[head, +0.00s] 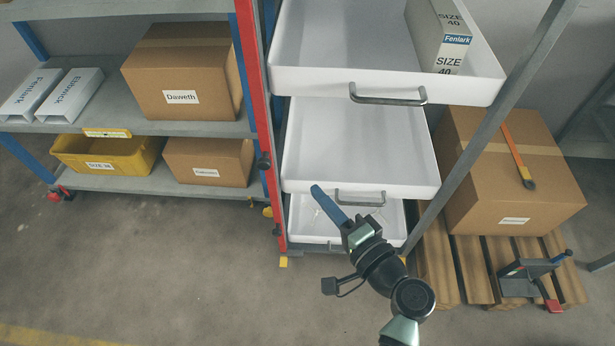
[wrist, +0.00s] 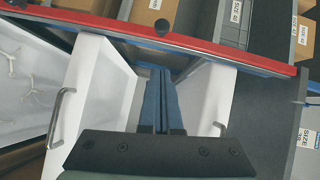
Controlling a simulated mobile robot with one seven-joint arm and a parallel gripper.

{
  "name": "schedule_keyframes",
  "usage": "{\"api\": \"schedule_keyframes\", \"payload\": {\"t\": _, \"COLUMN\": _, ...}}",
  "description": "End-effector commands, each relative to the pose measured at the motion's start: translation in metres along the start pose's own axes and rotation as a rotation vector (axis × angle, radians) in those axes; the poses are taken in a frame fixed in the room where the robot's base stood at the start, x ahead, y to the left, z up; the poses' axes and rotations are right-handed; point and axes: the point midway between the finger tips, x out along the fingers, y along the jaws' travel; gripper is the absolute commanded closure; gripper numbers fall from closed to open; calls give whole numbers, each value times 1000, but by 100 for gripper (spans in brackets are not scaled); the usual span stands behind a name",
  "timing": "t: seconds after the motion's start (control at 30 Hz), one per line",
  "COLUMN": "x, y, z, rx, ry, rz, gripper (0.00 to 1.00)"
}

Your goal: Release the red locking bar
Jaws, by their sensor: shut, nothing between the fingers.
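The red locking bar (head: 254,80) stands upright along the left front edge of the tray rack in the head view, with black knobs on it. In the wrist view the red bar (wrist: 225,48) crosses the top of the picture at a slant, with a black knob (wrist: 162,27) above the fingertips. My gripper (head: 318,190) is shut and empty, its blue fingers together. It is in front of the lower trays, right of the bar and apart from it. In the wrist view my gripper (wrist: 161,75) points toward the bar.
White trays with grey handles fill the rack; the top tray (head: 390,84) holds a Fenlark box (head: 440,38). A grey rack post (head: 490,125) slants at right. A shelf with cartons (head: 185,75) and a yellow bin (head: 105,155) is left. A pallet (head: 435,265) bears a large carton (head: 510,180).

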Motion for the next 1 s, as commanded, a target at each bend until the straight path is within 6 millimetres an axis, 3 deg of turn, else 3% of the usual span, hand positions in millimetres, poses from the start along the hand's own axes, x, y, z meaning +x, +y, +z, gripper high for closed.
{"api": "schedule_keyframes", "payload": {"t": 0.23, "x": -23, "y": 0, "z": 0, "rx": 1, "ry": 1, "rz": 1, "gripper": 100}}
{"api": "schedule_keyframes", "payload": {"t": 0.83, "x": -24, "y": 0, "z": -1, "rx": -1, "ry": 1, "rz": 0, "gripper": 100}}
{"api": "schedule_keyframes", "payload": {"t": 0.93, "x": -16, "y": -13, "z": -7, "rx": -65, "ry": 6, "rz": 13, "gripper": 100}}
{"api": "schedule_keyframes", "payload": {"t": 1.0, "x": -6, "y": -34, "z": -17, "rx": -169, "ry": 24, "rz": 35, "gripper": 100}}
